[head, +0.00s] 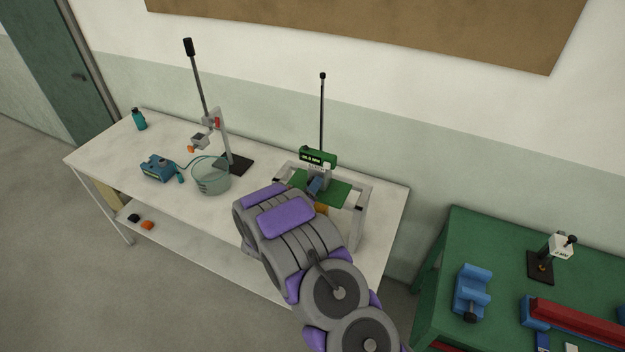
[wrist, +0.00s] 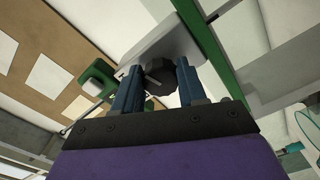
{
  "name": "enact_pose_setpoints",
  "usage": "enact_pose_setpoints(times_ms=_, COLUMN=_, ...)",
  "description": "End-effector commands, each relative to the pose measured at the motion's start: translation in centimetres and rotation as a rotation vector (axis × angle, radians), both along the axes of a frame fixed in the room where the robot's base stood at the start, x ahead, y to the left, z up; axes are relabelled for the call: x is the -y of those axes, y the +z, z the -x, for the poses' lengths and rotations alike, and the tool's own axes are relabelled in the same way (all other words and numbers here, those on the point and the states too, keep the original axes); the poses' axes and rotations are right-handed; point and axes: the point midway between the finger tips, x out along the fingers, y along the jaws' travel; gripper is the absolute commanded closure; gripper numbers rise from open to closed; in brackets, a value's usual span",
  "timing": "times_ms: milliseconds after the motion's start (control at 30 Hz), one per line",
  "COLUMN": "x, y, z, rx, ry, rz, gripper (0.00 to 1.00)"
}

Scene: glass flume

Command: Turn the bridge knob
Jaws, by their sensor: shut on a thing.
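The bridge (head: 357,218) is a grey frame standing on the white table at its right end, with a green plate on it. A green display unit (head: 318,157) with lit digits sits above it, beside a tall thin rod. My gripper (head: 315,186) is at the bridge, just below the display unit; my arm hides much of this area. In the wrist view, the two blue fingers of my gripper (wrist: 158,88) are on either side of a dark, faceted knob (wrist: 160,72), shut on it. The knob sits under a light grey block. Its pointer or marking is not visible.
The white table (head: 115,160) also holds a clear beaker (head: 211,178), a stand (head: 238,163) with a clamp, a blue box (head: 158,168) with a cable and a teal bottle (head: 138,119). A green bench (head: 460,235) with blue and red parts stands at right.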

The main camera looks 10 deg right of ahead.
Motion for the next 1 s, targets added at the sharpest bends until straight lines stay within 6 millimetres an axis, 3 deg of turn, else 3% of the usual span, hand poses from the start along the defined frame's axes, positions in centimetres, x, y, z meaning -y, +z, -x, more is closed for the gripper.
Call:
enact_pose_setpoints(times_ms=500, x=-0.22, y=0.22, z=-0.1, rx=-0.272, ry=0.007, rz=0.374, gripper=0.89)
enact_pose_setpoints(times_ms=1000, x=-0.24, y=-0.06, z=-0.09, rx=-0.408, ry=0.01, rz=0.557, gripper=0.89)
